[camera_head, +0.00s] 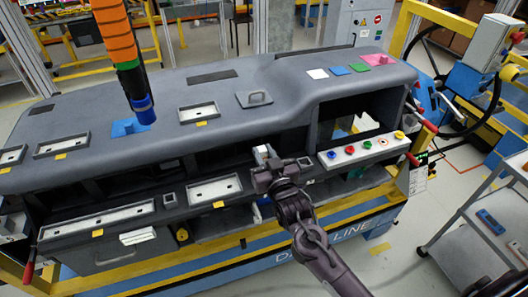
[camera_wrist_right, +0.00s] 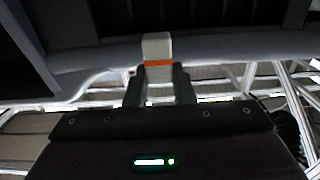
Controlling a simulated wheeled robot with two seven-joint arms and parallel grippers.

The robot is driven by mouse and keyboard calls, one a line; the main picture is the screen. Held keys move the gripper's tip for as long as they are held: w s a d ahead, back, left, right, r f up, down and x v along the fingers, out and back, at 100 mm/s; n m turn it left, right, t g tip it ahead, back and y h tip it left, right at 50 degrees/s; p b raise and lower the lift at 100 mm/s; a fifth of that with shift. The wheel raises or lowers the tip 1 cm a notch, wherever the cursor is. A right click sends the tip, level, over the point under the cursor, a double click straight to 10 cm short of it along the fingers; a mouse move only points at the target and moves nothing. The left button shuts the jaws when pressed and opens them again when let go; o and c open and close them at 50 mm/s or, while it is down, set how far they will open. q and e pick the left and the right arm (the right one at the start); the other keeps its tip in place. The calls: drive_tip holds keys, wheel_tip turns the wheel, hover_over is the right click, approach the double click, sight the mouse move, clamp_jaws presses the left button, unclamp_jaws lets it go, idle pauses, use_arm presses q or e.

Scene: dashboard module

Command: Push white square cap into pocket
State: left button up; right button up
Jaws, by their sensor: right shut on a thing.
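My right gripper (camera_head: 268,165) is shut on a white blocky piece with an orange band, which looks like the white square cap (camera_head: 262,152). In the right wrist view the cap (camera_wrist_right: 157,46) stands upright between the two fingers (camera_wrist_right: 160,88), its white end sticking out beyond them. In the head view it is at the dashboard's front, left of the open bay. A small square pocket (camera_head: 306,161) lies just right of the gripper; another square pocket (camera_head: 169,198) is further left on the lower ledge. Whether the cap touches anything is unclear. My left gripper is not in view.
The grey dashboard (camera_head: 225,100) fills the middle. A white tile (camera_head: 317,74) and coloured tiles lie on its top right. A panel with coloured buttons (camera_head: 360,150) is right of the gripper. An orange hose with a blue-ended tool (camera_head: 143,105) hangs at left. A grey cart (camera_head: 470,235) stands right.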

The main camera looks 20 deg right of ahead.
drive_tip(key=shift+f+b, duration=1.35)
drive_tip(key=shift+f, duration=0.95)
drive_tip(key=shift+p, duration=0.55)
drive_tip(key=shift+f+b, duration=0.95)
drive_tip(key=shift+f, duration=0.5)
drive_tip(key=o, duration=1)
drive_tip(key=shift+o, duration=0.2)
